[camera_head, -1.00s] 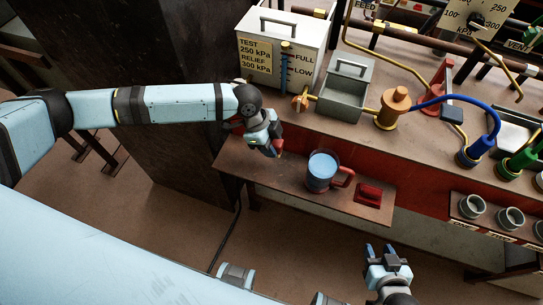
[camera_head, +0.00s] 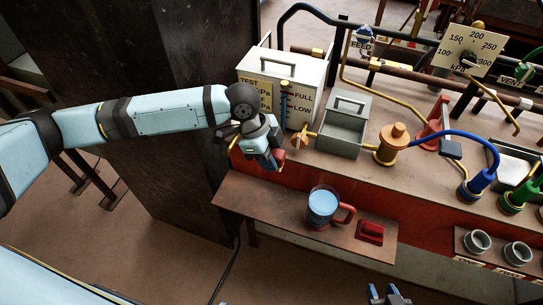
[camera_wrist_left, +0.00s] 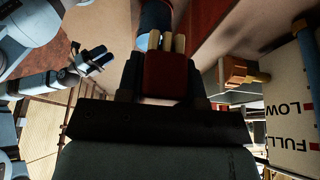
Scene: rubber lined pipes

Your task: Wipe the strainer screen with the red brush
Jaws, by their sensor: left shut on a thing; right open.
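My left gripper (camera_head: 274,164) is shut on a dark red block with pale tan tips, which looks like the red brush (camera_wrist_left: 166,76). In the head view only a small red part of the brush (camera_head: 280,156) shows beside the fingers. They are in front of the white tank, above the left part of the brown shelf. My right gripper (camera_head: 386,293) is open and empty at the bottom edge of the head view, and it also shows in the left wrist view (camera_wrist_left: 99,60). I cannot make out the strainer screen; a brass fitting (camera_head: 392,145) stands on the bench.
A mug of blue liquid (camera_head: 322,206) and a red block (camera_head: 370,232) stand on the brown shelf (camera_head: 275,213). Behind are the white tank (camera_head: 310,76), a grey lidded box (camera_head: 341,128), a brass valve (camera_head: 304,142) and hoses. Grey cups (camera_head: 477,241) line the right.

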